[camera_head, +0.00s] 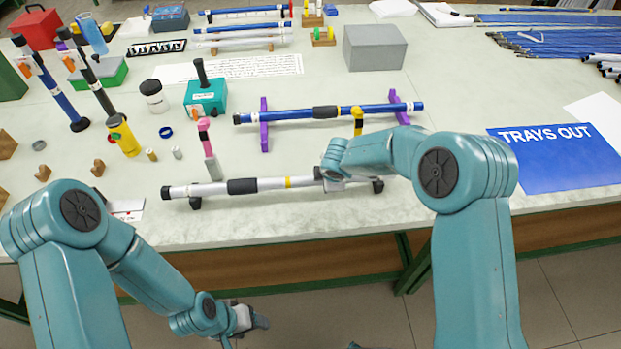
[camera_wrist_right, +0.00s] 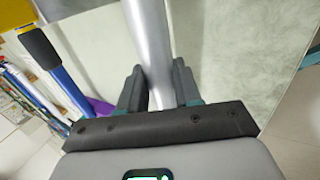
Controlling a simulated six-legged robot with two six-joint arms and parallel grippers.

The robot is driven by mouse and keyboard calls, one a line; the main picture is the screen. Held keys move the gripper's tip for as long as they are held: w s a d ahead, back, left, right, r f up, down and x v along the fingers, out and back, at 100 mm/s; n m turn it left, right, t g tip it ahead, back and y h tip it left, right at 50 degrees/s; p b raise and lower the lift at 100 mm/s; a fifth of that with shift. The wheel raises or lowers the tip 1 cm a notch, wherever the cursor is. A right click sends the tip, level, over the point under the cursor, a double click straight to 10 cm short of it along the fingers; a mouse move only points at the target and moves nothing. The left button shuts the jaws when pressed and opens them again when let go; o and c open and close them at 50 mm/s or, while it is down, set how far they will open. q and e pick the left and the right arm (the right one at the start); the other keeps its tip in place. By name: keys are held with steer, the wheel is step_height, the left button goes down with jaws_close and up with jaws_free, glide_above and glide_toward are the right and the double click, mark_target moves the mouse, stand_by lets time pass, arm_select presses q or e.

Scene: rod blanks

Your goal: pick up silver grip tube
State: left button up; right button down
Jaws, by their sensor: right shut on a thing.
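The silver grip tube (camera_head: 215,188) has a black grip, a yellow band and dark ends. It lies level near the table's front edge, with low black supports at both ends. My right gripper (camera_head: 335,184) is at the tube's right part; the arm hides some of the tube. In the right wrist view the silver tube (camera_wrist_right: 150,45) runs between the two dark fingers of my right gripper (camera_wrist_right: 158,88), which are shut on it. My left gripper (camera_head: 250,320) is low in front of the table, away from the tube; its jaw opening is unclear.
Behind the tube, a blue tube (camera_head: 285,114) rests on purple supports (camera_head: 264,140). A pink-topped grey post (camera_head: 210,155) stands just behind the silver tube. A blue "TRAYS OUT" sheet (camera_head: 560,165) lies at right. Bottles and small parts crowd the left side.

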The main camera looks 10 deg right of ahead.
step_height(320, 180, up, 20)
steer(key=p, duration=0.1)
stand_by(0.4)
step_height(320, 180, down, 18)
steer(key=b, duration=1.3)
steer(key=shift+b, duration=0.4)
steer(key=shift+f+b, duration=0.7)
steer(key=shift+f, duration=0.25)
steer(key=shift+r, duration=0.25)
steer(key=shift+r+p, duration=0.45)
steer(key=shift+p, duration=0.15)
steer(key=shift+f+b, duration=0.45)
steer(key=shift+f, duration=0.15)
steer(key=c, duration=0.7)
jaws_free()
